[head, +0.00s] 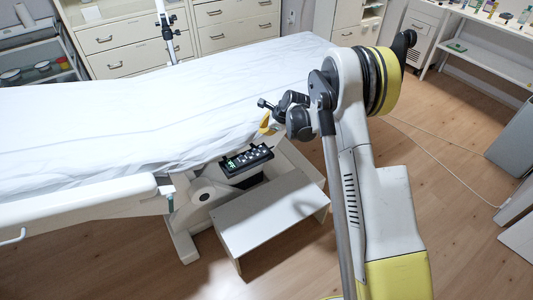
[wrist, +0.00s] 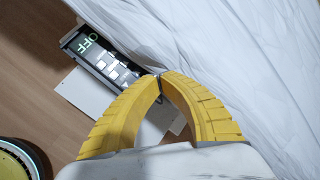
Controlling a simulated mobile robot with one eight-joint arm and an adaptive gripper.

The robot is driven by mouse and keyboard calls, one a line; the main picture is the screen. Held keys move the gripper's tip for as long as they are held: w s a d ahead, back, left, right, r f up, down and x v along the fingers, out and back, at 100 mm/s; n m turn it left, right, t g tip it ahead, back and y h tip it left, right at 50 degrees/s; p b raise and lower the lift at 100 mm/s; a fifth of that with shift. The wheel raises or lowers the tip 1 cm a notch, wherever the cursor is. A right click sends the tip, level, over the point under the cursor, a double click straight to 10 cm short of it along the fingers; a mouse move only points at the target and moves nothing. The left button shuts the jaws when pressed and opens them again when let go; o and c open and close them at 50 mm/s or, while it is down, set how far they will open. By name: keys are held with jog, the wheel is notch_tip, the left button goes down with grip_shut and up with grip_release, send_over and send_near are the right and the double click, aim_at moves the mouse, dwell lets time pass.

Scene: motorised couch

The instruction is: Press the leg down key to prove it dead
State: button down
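The hand control (head: 247,160) is a dark box with several pale keys, at the side of the couch (head: 120,110) under its white sheet. In the wrist view the hand control (wrist: 100,55) lies at upper left, and its lit display reads OFF. Key labels are too small to read, so I cannot tell which is leg down. My gripper (wrist: 159,76) has yellow fingers whose tips meet, with nothing seen between them. The fingertips are right of and below the keys in the picture and appear apart from them. In the head view my gripper (head: 266,124) is partly hidden by the arm.
A white step stool (head: 268,212) stands below the hand control. The sheet hangs close beside my gripper. Drawer cabinets (head: 130,40) line the back, and a white desk (head: 470,45) stands at right. A thin cable (head: 440,155) crosses the open wooden floor.

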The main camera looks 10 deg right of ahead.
aim_at(261, 148)
jog(key=shift+f, duration=0.1)
notch_tip(261, 148, down, 9)
jog(key=b, duration=0.4)
jog(key=shift+r+b, duration=0.2)
jog(key=shift+b, duration=0.2)
jog(key=shift+f, duration=0.15)
dwell(1.1)
jog(key=shift+f, duration=0.25)
jog(key=shift+f, duration=0.35)
dwell(0.6)
jog(key=shift+r, duration=0.1)
dwell(1.2)
jog(key=shift+r+p, duration=0.35)
jog(key=shift+r, duration=0.35)
